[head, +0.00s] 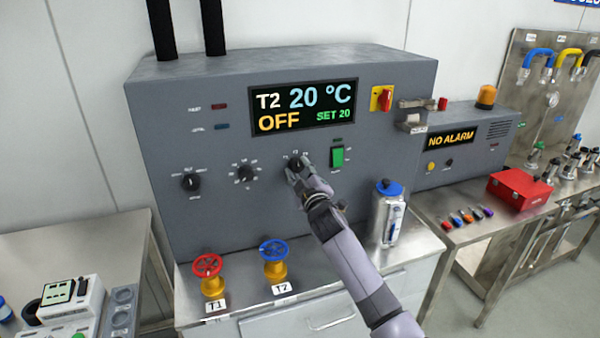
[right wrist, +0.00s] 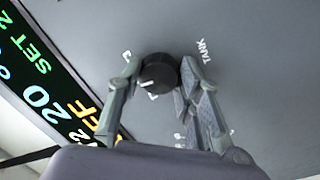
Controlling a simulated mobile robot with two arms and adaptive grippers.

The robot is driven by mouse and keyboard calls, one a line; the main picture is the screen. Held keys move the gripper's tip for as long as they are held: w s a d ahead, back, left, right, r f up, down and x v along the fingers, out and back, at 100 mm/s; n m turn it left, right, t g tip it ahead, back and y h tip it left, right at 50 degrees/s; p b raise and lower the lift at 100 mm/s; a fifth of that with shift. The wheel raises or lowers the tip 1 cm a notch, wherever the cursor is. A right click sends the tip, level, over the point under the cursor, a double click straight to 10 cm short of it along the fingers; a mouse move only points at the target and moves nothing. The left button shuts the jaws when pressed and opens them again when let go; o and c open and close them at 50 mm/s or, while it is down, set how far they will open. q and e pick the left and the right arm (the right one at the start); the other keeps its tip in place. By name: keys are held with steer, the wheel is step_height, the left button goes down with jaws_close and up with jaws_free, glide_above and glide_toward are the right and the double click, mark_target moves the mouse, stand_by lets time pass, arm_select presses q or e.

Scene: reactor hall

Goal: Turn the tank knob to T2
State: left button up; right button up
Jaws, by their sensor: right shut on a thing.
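The tank knob (head: 296,162) is a black round knob on the grey panel, below the display (head: 303,107). The display reads T2, 20 °C, OFF and SET 20. My right gripper (head: 298,171) reaches the knob from below and is shut on it. In the right wrist view the knob (right wrist: 158,74) sits between the two fingers of my right gripper (right wrist: 160,78), with the TANK label beside it. A white mark shows on the knob, but the position it points to is hard to read. My left gripper is not in view.
Two other black knobs (head: 190,182) (head: 246,173) are to the left, and a green switch (head: 337,156) is close on the right. Red (head: 207,265) and blue (head: 273,250) valves and a blue-capped canister (head: 387,213) stand on the bench below.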

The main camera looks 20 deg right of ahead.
steer(key=shift+n, duration=0.7)
steer(key=o, duration=1.2)
steer(key=shift+c, duration=0.2)
steer(key=s, duration=1.2)
steer(key=shift+f, duration=0.35)
steer(key=shift+a, duration=0.1)
